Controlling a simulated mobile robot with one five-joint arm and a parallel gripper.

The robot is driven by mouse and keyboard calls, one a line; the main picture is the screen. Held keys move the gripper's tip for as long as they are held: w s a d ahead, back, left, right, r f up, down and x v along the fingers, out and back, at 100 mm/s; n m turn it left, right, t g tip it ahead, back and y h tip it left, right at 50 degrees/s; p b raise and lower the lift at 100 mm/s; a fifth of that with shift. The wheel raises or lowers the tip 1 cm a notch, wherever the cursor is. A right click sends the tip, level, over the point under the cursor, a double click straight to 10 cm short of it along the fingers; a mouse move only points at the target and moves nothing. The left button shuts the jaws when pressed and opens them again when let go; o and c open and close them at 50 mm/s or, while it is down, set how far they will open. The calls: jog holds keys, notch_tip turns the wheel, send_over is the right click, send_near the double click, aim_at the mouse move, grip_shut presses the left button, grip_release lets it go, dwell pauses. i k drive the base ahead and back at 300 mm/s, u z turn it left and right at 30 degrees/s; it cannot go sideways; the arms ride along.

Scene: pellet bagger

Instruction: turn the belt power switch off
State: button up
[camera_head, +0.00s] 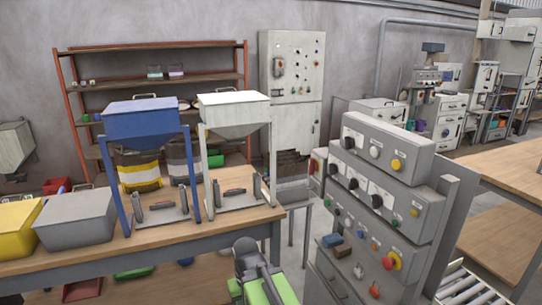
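A grey control console (385,190) with stacked sloped panels stands right of centre. Its top panel carries knobs and a yellow button (396,165). The middle panel has black rotary knobs (377,201) and a green button. Green and grey parts of my arm (262,284) show at the bottom, left of the console. My gripper's fingers are not seen.
A wooden table (90,250) at left bears a blue hopper (148,122), a white hopper (234,112) and bins. A tall grey cabinet (291,110) stands behind. A roller conveyor (466,288) and wooden bench (512,172) flank the console's right side.

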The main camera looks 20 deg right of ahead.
aim_at(313, 165)
jog(key=i, duration=1.35)
jog(key=u, duration=1.65)
jog(key=i, duration=0.45)
jog(key=z, duration=0.05)
jog(key=k, duration=0.45)
